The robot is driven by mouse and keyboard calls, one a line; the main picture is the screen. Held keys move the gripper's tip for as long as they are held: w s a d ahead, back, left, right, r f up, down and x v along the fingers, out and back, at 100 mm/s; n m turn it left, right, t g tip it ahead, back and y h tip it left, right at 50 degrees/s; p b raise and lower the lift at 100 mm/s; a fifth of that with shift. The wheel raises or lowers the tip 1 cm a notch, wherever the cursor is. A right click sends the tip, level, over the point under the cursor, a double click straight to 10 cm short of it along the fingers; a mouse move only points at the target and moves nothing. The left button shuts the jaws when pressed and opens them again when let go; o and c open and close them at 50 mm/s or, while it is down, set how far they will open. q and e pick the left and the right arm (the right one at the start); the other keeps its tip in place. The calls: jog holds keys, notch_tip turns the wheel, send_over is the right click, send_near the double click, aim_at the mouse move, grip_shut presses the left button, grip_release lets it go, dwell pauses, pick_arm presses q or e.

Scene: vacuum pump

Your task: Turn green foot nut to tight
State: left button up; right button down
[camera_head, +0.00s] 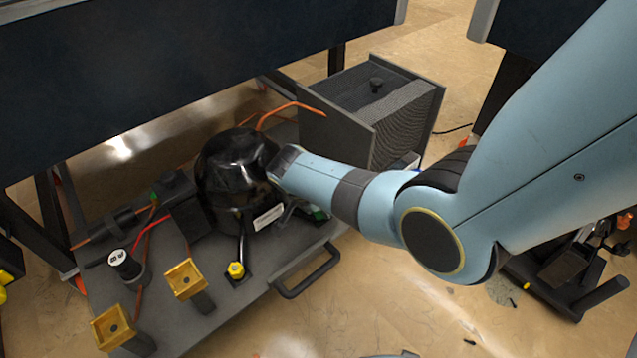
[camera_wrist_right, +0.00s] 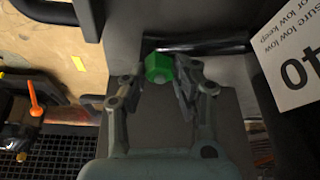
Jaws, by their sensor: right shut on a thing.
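The green foot nut (camera_wrist_right: 158,67) shows in the right wrist view as a bright green hexagonal piece. It sits between the two fingertips of my right gripper (camera_wrist_right: 158,80), which is shut on it. In the head view my right gripper (camera_head: 290,208) is low at the right side of the black compressor (camera_head: 228,172), largely hidden behind my own wrist. A bit of green (camera_head: 318,213) shows beside it there. How tight the nut is cannot be told. My left gripper is in neither view.
A yellow foot nut (camera_head: 236,270) stands at the compressor's front. Two yellow blocks (camera_head: 185,278) stand on the grey base plate (camera_head: 222,318), which has a black handle (camera_head: 308,275). A finned grey box (camera_head: 370,110) stands behind my forearm. A dark beam (camera_head: 180,60) crosses above.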

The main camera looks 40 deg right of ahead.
jog(key=c, duration=1)
grip_release()
jog(key=v, duration=1.2)
